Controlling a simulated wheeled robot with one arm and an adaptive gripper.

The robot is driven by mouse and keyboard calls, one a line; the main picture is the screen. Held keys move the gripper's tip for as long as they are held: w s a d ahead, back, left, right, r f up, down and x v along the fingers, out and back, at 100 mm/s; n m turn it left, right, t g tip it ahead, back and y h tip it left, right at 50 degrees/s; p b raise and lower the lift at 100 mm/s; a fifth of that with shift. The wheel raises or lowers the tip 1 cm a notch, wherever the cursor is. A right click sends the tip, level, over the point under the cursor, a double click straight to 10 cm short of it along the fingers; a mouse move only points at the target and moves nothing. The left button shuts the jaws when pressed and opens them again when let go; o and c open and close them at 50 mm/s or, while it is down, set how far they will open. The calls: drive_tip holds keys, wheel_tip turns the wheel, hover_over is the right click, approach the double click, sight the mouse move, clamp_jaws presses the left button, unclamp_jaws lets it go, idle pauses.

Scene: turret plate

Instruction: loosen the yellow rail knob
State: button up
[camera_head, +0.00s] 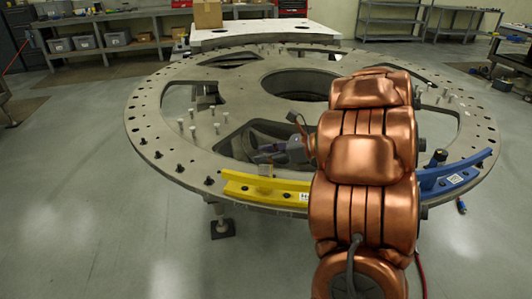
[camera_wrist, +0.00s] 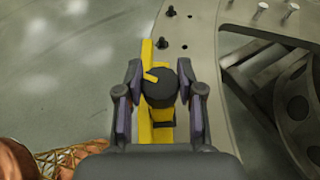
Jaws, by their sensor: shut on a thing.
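The yellow rail (camera_head: 265,188) lies along the near edge of the round turret plate in the head view. It also shows in the wrist view (camera_wrist: 147,52), running up the picture. The yellow rail knob (camera_wrist: 159,88) is a dark round knob with a yellow pointer on top, seen in the wrist view. My gripper (camera_wrist: 159,95) has a finger on each side of the knob and is shut on it. In the head view my gripper (camera_head: 268,158) is partly seen left of my copper arm, which hides part of the plate.
The turret plate (camera_head: 160,148) has holes, upright pins and large cutouts. A blue rail (camera_head: 455,174) with a dark knob (camera_head: 438,157) sits on its right near edge. Shelves (camera_head: 105,45) and a light table (camera_head: 265,32) stand behind. The floor (camera_head: 90,210) at left is clear.

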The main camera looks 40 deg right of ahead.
drive_tip(key=shift+r+n+g+y+p, duration=0.1)
drive_tip(key=shift+n+g+y+p, duration=0.2)
drive_tip(key=shift+y+p, duration=0.15)
drive_tip(key=shift+n+g+y+p, duration=0.55)
drive_tip(key=shift+n+g+p, duration=0.4)
drive_tip(key=shift+p, duration=0.2)
drive_tip(key=shift+n+g+y+p, duration=0.95)
drive_tip(key=shift+n+g, duration=0.2)
drive_tip(key=shift+n, duration=0.2)
drive_tip(key=shift+n+g, duration=0.4)
drive_tip(key=shift+g, duration=0.1)
drive_tip(key=o, duration=1.2)
drive_tip(key=shift+c, duration=0.2)
drive_tip(key=shift+d, duration=0.1)
drive_tip(key=v, duration=0.7)
drive_tip(key=shift+d, duration=0.2)
